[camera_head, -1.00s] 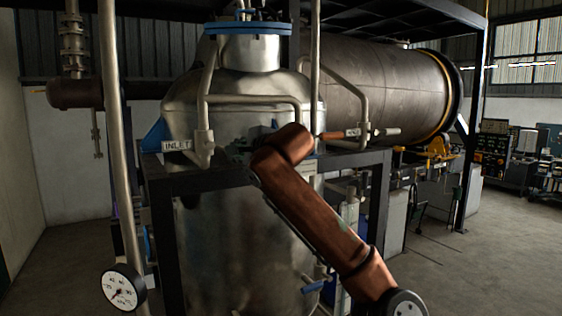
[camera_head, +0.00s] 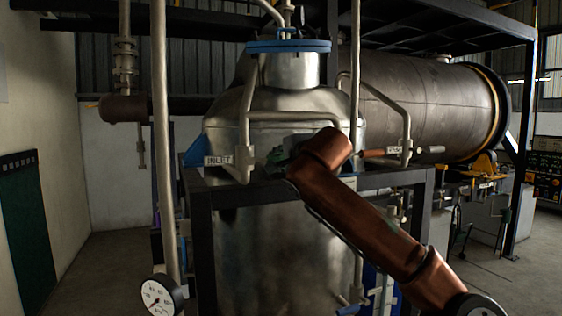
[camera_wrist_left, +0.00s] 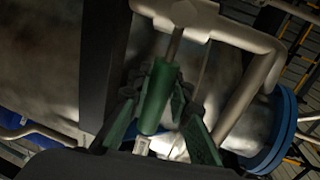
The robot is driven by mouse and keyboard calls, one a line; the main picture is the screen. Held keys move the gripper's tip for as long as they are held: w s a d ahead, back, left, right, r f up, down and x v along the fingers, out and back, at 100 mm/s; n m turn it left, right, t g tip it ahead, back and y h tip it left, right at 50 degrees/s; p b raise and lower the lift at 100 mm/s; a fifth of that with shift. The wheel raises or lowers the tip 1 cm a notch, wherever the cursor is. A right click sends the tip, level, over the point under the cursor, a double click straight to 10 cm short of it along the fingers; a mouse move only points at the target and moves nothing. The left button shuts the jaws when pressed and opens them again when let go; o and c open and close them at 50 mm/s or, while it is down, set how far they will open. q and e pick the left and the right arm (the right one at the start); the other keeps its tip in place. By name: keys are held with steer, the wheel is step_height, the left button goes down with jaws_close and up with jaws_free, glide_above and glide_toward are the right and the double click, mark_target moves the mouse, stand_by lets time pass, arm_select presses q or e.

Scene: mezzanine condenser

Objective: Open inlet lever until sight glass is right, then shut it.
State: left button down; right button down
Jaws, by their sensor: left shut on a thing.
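The inlet valve's label (camera_head: 219,160) reads INLET and sits on the frame at the left of the steel vessel (camera_head: 270,240). My left gripper (camera_head: 277,156) is at the pipework just right of it, partly hidden behind my wrist. In the left wrist view the green lever handle (camera_wrist_left: 157,98) lies between the fingers of my left gripper (camera_wrist_left: 160,115), which is shut on it. The handle's metal stem runs up to a pale pipe. I cannot clearly make out the sight glass or its level. My right gripper is not in view.
Another lever with a red-brown grip (camera_head: 371,153) and a small label stands right of my wrist. A dial gauge (camera_head: 162,296) is at the lower left. A dark frame (camera_head: 203,250) surrounds the vessel. A large horizontal cylinder (camera_head: 435,100) lies behind. Open floor shows at left.

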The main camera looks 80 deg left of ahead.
arm_select(q)
steer(key=c, duration=1.8)
jaws_free()
steer(key=shift+s+r, duration=0.1)
steer(key=shift+s, duration=0.05)
steer(key=shift+o, duration=0.3)
steer(key=shift+d, duration=0.1)
steer(key=v, duration=1.2)
